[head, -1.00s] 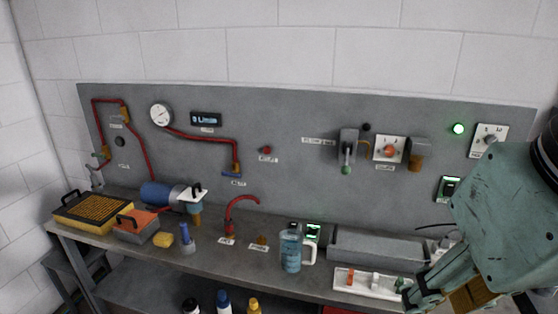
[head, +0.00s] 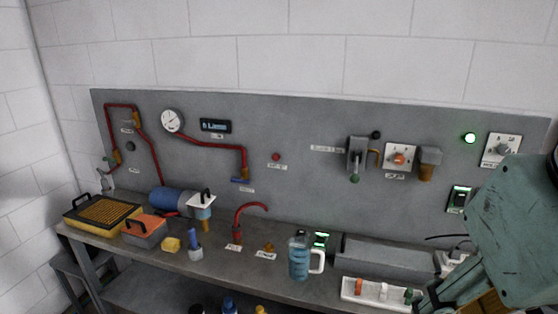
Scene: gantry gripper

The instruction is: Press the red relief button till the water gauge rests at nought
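The red button (head: 276,157) sits on the grey wall panel (head: 310,190), right of the red pipe, with a small label below it. The round white water gauge (head: 172,121) is at the panel's upper left; its needle is too small to read. A dark display (head: 215,126) beside it shows small lit text I cannot read surely. My arm fills the lower right corner of the head view, far from the button. The fingers of my gripper are not visible.
The bench holds a blue pump (head: 172,201), a clear jug (head: 299,258), a grey trough (head: 388,257) and a white tray (head: 352,291). A lever (head: 356,155) and an orange knob (head: 398,159) stand out from the panel. The panel around the button is clear.

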